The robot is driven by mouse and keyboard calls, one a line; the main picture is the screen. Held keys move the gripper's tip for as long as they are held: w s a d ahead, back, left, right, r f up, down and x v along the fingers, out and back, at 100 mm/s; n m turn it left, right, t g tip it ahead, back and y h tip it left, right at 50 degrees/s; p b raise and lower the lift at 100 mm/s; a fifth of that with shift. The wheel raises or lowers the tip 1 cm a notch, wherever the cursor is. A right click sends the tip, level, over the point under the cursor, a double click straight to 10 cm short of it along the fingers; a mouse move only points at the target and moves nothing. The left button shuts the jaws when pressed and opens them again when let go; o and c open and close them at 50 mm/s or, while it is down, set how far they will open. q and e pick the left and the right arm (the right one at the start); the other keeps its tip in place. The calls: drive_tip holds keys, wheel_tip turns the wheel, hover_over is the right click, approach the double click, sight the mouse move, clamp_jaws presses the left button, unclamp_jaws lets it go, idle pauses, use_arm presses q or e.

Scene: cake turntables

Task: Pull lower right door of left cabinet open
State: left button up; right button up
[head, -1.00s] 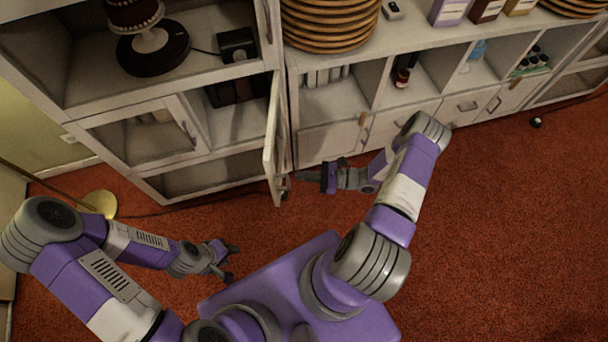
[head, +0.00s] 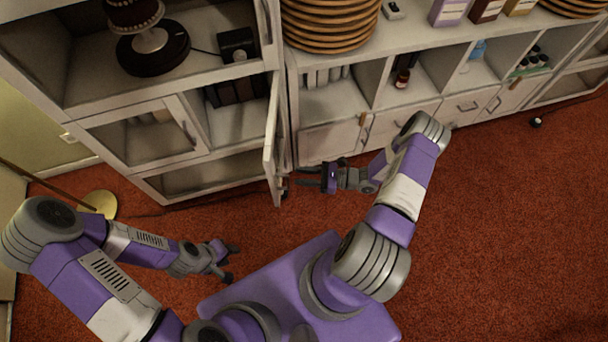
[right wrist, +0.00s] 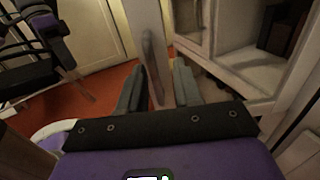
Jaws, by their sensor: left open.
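The left cabinet (head: 172,88) stands at the upper left of the head view. Its lower right door (head: 271,150) is swung out toward me, seen nearly edge-on, with the shelf space behind it exposed. My right gripper (head: 303,176) is just right of the door's lower part, fingers pointing left toward it. In the right wrist view the fingers (right wrist: 160,88) are apart, with the pale door (right wrist: 147,30) and its handle (right wrist: 152,55) showing beyond and between them. No grip on the door is visible. My left gripper (head: 230,262) is open and empty above the carpet.
A lower right cabinet (head: 330,138) with doors and drawers adjoins the left one. A dark cake turntable (head: 150,50) is on the upper shelf. A round brass base (head: 98,205) stands on the floor at left. Red carpet (head: 500,220) is clear at right.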

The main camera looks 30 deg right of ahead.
drive_tip(key=shift+d, duration=0.1)
drive_tip(key=v, duration=0.7)
drive_tip(key=shift+s+p, duration=0.2)
drive_tip(key=shift+p, duration=0.15)
drive_tip(key=shift+d, duration=0.15)
